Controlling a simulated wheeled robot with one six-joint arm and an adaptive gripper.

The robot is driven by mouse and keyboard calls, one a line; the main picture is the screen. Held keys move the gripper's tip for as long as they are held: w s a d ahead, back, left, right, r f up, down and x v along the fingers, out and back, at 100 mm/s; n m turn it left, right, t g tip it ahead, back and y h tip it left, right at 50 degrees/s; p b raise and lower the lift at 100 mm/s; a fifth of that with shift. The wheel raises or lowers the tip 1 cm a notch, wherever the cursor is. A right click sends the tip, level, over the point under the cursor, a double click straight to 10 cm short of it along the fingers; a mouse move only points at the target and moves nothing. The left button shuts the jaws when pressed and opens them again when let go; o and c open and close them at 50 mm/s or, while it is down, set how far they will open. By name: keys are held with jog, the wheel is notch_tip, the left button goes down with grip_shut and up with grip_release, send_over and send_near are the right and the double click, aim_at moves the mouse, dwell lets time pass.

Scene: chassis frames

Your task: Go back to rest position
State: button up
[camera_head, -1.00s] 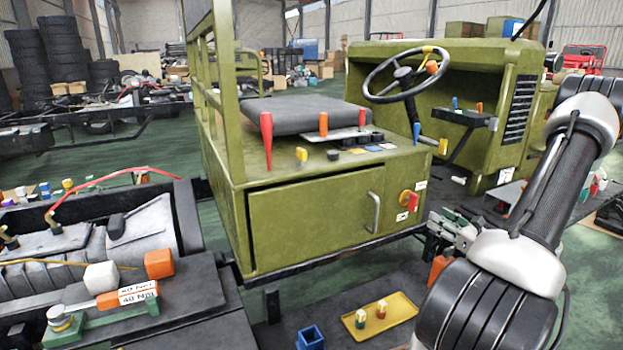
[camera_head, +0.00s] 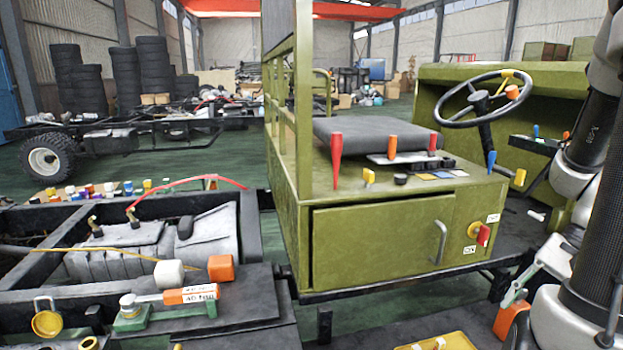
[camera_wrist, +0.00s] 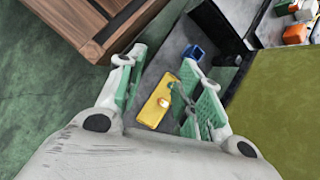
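My gripper (camera_wrist: 163,62) shows in the wrist view with its two green-padded fingers spread apart. No held object shows between them. Beyond the fingers, well below, lies a yellow tray (camera_wrist: 150,112) with small pieces on it. A blue open box (camera_wrist: 194,52) is near the right fingertip in the picture. In the head view my arm stands upright at the right edge, and its upper part is cut off. The yellow tray (camera_head: 455,343) shows only at the bottom edge there.
A green cabinet (camera_head: 375,245) with a seat, levers and a red switch (camera_head: 482,234) stands left of my arm. A steering wheel (camera_head: 487,98) is behind it. A frame with a grey tank (camera_head: 150,245) fills the left. A wooden piece (camera_wrist: 95,25) lies at the wrist view's top left.

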jog(key=a+r+n+t+h, duration=0.2)
jog(key=a+r+n+h, duration=0.1)
jog(key=r+n, duration=0.3)
jog(key=w+a+r+n+t+h, duration=0.1)
jog(key=a+r+n+t+h, duration=0.1)
jog(key=r+n, duration=0.3)
notch_tip(320, 180, up, 5)
jog(key=shift+w+a+f+n+t+h, duration=0.15)
jog(key=shift+w+a+n+t+h, duration=0.25)
jog(key=shift+a, duration=0.4)
jog(key=shift+s, duration=0.1)
